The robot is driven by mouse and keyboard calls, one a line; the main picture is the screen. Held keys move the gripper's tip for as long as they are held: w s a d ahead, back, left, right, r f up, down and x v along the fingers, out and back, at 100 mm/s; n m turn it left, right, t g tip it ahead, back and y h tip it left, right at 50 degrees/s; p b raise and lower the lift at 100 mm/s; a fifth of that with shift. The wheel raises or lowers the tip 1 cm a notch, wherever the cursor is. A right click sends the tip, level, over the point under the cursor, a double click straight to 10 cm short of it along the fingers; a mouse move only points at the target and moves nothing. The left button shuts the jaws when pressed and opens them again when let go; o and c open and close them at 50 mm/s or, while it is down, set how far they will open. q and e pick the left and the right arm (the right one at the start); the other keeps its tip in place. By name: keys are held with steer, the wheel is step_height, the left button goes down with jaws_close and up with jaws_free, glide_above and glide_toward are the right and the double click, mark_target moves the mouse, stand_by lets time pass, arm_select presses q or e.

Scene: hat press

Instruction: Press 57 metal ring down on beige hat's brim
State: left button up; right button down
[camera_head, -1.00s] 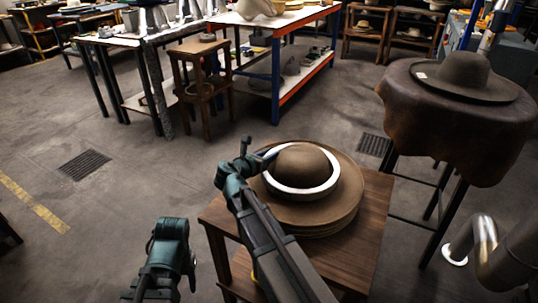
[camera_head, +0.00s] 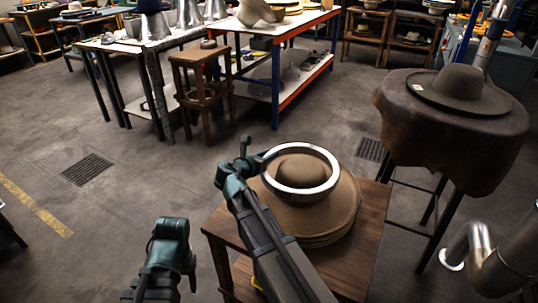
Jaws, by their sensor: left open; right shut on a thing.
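The beige hat (camera_head: 335,215) lies brim down on top of a small stack of similar hats on a wooden stool. The metal ring (camera_head: 334,165), pale and shiny, is held above the brim. The hat's rounded crown (camera_head: 300,173) shows through its opening. The ring appears raised off the brim. My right gripper (camera_head: 264,160) is shut on the ring's left side. My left gripper (camera_head: 170,232) is open and empty, low at the left of the stool and apart from the hat; its fingertips are hard to make out.
The wooden stool (camera_head: 365,240) has bare top at its right and front. A leather-covered stand (camera_head: 420,115) with a dark brown hat (camera_head: 462,88) is at the right. A metal pipe (camera_head: 480,248) is at lower right. A smaller stool (camera_head: 200,85) and workbenches stand behind. Open floor is at left.

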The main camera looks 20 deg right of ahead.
steer(key=shift+r+p, duration=3.5)
steer(key=shift+r, duration=0.25)
